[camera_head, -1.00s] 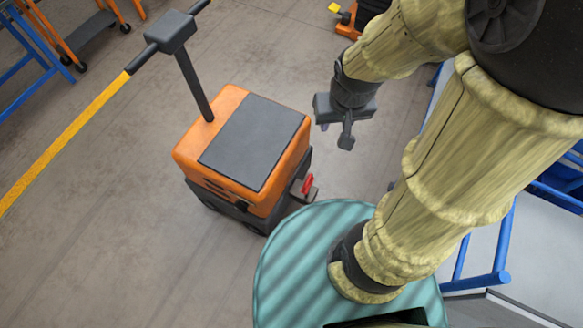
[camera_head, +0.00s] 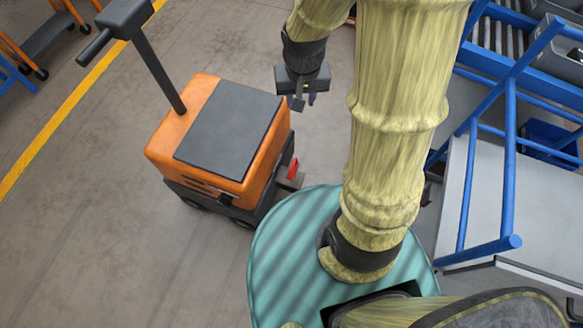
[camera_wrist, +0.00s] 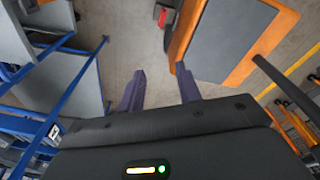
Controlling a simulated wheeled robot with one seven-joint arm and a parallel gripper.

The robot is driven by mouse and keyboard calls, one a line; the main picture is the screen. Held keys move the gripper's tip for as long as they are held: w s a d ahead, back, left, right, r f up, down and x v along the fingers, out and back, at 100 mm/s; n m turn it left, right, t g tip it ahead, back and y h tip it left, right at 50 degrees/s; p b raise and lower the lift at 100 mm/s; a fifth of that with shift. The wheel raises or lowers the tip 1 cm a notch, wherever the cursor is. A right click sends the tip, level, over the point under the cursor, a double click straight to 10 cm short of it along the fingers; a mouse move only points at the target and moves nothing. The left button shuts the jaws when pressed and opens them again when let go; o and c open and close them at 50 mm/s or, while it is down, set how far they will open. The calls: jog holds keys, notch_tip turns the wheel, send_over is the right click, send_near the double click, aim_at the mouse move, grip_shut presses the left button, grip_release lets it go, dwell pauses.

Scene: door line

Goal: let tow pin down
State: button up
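An orange tow tug (camera_head: 222,135) with a dark grey top panel and an upright tiller (camera_head: 145,50) stands left of my base in the head view. A red part (camera_head: 293,169), which looks like the tow pin's handle, sits on a small grey bracket low at the tug's right side. It also shows in the wrist view (camera_wrist: 169,17), with the tug (camera_wrist: 228,42) to its right. My gripper (camera_head: 303,100) hangs above and beyond the red part, apart from it. In the wrist view its two fingers (camera_wrist: 160,82) are spread with nothing between them. Whether the pin is up or down is unclear.
A blue-framed cart (camera_head: 510,170) with a pale grey deck stands close on the right. A blue bin (camera_head: 550,138) lies beyond it. A yellow line (camera_head: 60,115) runs along the floor at left. Open floor lies left of the tug.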

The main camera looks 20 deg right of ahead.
jog(key=w+f+m+g+b, duration=0.1)
jog(key=w+f+b, duration=0.15)
jog(key=f, duration=0.35)
jog(key=w+a+f+m+b, duration=0.1)
jog(key=w+f+b, duration=0.1)
jog(key=f+b, duration=0.35)
jog(key=w+f+m+g+b, duration=0.1)
jog(key=w+f+b, duration=0.15)
jog(key=f, duration=0.55)
jog(key=m+h+b, duration=0.1)
jog(key=m+b, duration=0.1)
jog(key=b, duration=0.6)
send_over(293, 164)
jog(key=w+a, duration=0.2)
jog(key=a, duration=0.1)
notch_tip(293, 164, down, 16)
jog(key=shift+w+a+g, duration=0.1)
jog(key=shift+a+g, duration=0.05)
jog(key=shift+g, duration=0.25)
jog(key=d+f+b, duration=0.1)
jog(key=f, duration=0.4)
jog(key=s+d+f+b, duration=0.1)
jog(key=f+b, duration=0.1)
jog(key=f, duration=0.4)
jog(key=s+f+b, duration=0.1)
jog(key=f, duration=0.5)
jog(key=shift+s+d+f, duration=0.1)
jog(key=shift+d, duration=0.3)
grip_shut()
